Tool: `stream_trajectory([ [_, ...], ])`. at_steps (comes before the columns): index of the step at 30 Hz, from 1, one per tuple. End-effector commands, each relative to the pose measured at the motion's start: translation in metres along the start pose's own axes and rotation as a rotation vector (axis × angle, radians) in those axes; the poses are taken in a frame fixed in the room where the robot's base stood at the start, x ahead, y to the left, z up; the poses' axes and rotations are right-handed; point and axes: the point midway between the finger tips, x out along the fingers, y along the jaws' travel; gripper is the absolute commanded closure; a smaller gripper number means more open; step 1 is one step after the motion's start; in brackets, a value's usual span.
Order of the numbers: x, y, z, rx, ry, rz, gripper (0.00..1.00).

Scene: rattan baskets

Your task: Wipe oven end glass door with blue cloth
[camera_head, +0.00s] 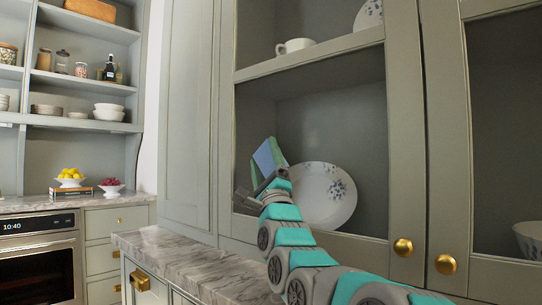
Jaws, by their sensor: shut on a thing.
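My gripper (264,180) is raised in front of a glazed cabinet at the middle of the view. It is shut on a blue cloth (266,160), which stands up from the jaws with a green-looking edge on its right. The oven (38,242) is at the lower left, with a lit display reading 10:40. Its dark glass door (36,280) shows below a metal handle, and its lower part is cut off by the frame. The cloth and gripper are well apart from the oven, to its right and higher in the picture.
A marble counter (190,265) with drawers lies below and left of my arm. Brass knobs (403,247) stick out from the cabinet doors. A large plate (322,197) stands inside the cabinet. Fruit bowls (70,181) sit on the counter above the oven.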

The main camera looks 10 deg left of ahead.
Motion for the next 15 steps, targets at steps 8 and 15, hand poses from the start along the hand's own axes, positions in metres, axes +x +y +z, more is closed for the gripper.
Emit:
stream_trajectory([
  [8, 0.009, -0.009, 0.004, -0.001, -0.002, -0.005, 0.69],
  [15, 0.021, -0.017, 0.006, 0.0, -0.002, -0.002, 0.69],
])
